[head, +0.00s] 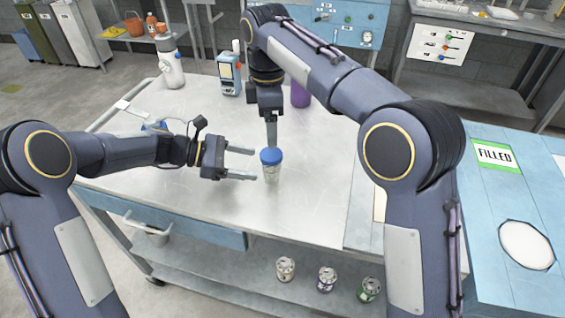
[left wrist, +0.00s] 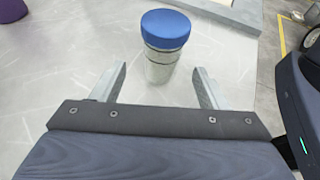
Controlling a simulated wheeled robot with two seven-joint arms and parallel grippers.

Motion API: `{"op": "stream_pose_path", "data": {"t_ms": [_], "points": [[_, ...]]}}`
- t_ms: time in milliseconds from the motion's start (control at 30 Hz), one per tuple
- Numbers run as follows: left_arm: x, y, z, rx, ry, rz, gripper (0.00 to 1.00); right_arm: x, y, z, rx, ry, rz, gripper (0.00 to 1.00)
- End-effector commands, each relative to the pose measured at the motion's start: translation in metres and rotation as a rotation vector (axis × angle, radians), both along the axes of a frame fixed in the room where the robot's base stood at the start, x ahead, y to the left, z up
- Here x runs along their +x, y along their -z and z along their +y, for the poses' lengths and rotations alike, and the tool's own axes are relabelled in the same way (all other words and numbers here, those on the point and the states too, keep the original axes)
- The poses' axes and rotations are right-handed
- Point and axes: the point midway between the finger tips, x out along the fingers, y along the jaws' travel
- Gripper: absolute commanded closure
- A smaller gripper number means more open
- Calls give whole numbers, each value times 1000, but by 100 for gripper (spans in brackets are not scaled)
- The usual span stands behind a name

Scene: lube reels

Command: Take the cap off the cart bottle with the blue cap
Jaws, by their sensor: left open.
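The clear bottle (head: 271,175) stands upright on the metal cart top (head: 315,185) with its blue cap (head: 271,156) on. In the left wrist view, the bottle body (left wrist: 160,68) and blue cap (left wrist: 166,26) lie straight ahead. My left gripper (head: 254,165) is open and level, left of the bottle, its fingers pointing at the body below the cap; I see no grip on it. My right gripper (head: 271,132) points down above or just behind the cap. Its fingers overlap edge-on, so their opening is hidden. No right finger shows on the cap in the left wrist view.
Several jars (head: 326,279) sit on the lower shelf. A blue table with a FILLED label (head: 495,155) is at right. The cart's front left is clear.

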Motion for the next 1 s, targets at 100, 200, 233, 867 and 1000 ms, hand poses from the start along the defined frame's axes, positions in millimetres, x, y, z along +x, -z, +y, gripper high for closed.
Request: {"op": "stream_pose_path", "data": {"t_ms": [100, 200, 233, 867, 1000], "points": [[0, 6, -15, 0, 6, 1, 33, 0, 0, -1, 1, 2, -1, 24], [1, 12, -30, 0, 5, 0, 33, 0, 0, -1, 1, 3, -1, 24], [1, 14, -35, 1, 5, 0, 33, 0, 0, -1, 1, 3, -1, 24], [4, 27, -67, 3, 3, -4, 33, 0, -1, -1, 2, 5, -2, 24], [4, 27, -67, 3, 3, -4, 51, 0, -1, -1, 2, 5, -2, 24]]}}
